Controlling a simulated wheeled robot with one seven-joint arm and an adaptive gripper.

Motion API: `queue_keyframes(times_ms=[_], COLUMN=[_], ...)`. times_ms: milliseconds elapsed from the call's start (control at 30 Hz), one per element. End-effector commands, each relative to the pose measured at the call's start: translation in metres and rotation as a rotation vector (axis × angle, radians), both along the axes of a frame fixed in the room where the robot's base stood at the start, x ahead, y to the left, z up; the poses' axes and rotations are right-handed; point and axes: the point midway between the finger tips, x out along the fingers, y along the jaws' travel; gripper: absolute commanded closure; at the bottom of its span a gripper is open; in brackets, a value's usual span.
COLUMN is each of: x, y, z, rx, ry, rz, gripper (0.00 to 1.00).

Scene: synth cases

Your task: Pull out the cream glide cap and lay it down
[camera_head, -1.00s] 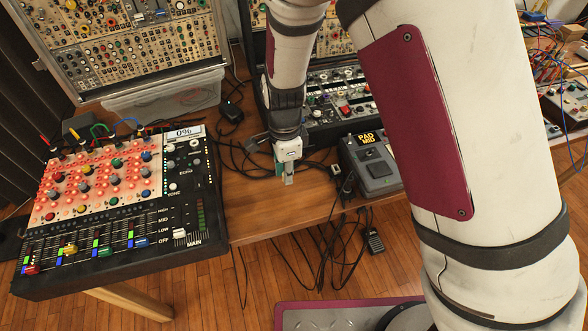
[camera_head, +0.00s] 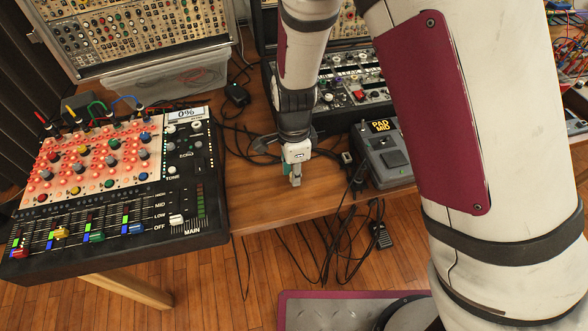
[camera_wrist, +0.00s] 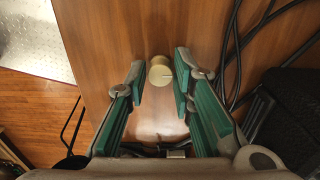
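A round cream cap (camera_wrist: 160,70) with a line on its top shows in the wrist view over the wooden table. It is between my fingertips, with a thin gap at the left pad; the right pad is very close, and I cannot tell if it touches. My gripper (camera_wrist: 160,78) has its two teal-padded fingers apart around the cap. In the head view my gripper (camera_head: 294,180) points down low over the table, right of the mixer (camera_head: 205,225). I cannot make out the cap there, nor tell whether it is standing on the wood.
A dark pedal box (camera_head: 385,155) with a "PAD MID" display stands to the right. Black cables (camera_head: 330,230) lie behind and hang over the front edge. A synth case (camera_head: 350,100) and a clear bin (camera_head: 165,82) are behind. Bare wood (camera_head: 260,200) lies between mixer and gripper.

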Motion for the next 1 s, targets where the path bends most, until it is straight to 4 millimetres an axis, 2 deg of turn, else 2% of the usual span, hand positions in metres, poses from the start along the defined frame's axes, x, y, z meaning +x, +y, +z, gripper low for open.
queue_keyframes(times_ms=[333, 467, 1000], x=[0.000, 0.001, 0.002], y=[0.000, 0.000, 0.001], z=[0.000, 0.008, 0.105], rx=[0.000, 0.001, 0.003], ry=[0.000, -0.004, -0.002], rz=[0.000, 0.000, 0.001], gripper=[0.59, 0.59, 0.59])
